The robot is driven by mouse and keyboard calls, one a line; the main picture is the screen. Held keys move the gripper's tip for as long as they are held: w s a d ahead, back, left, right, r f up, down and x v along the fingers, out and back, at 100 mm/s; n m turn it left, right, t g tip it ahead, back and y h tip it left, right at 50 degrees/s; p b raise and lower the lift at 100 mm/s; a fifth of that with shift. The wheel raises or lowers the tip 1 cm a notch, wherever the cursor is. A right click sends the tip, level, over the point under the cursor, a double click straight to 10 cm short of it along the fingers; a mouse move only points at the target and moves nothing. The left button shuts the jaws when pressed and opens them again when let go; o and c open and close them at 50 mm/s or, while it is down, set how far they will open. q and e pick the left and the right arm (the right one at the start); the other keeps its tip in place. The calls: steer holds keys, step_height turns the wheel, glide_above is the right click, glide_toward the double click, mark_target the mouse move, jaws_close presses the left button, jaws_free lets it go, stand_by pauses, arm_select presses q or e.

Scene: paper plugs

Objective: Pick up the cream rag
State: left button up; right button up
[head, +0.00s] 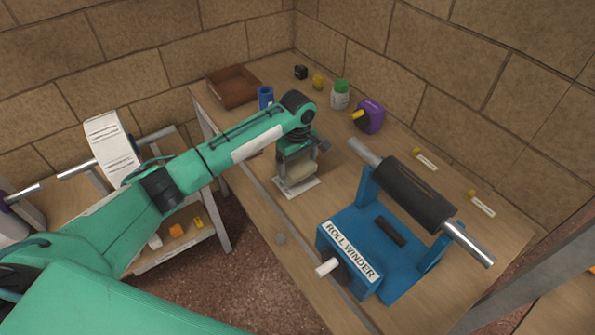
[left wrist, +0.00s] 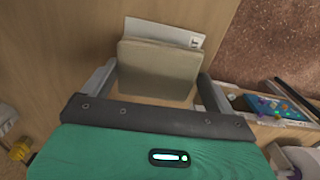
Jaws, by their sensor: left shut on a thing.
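The cream rag (head: 297,174) is a folded, block-like pad between the fingers of my left gripper (head: 298,178). It also shows in the left wrist view (left wrist: 158,70), with a finger on each side of it. My left gripper is shut on the rag, over a white labelled card (head: 298,188) on the wooden table. I cannot tell whether the rag still touches the card. My right gripper is in neither view.
A blue roll winder (head: 365,245) with a dark roller stands right of the gripper. A blue cup (head: 265,97), a brown tray (head: 233,87), a green-capped bottle (head: 340,95) and a purple tape measure (head: 369,116) stand farther back. Bare tabletop lies between rag and winder.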

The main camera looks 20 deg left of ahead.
mark_target(298, 165)
arm_select(q)
step_height(298, 165, up, 16)
steer(key=shift+b, duration=0.45)
steer(key=shift+f, duration=0.15)
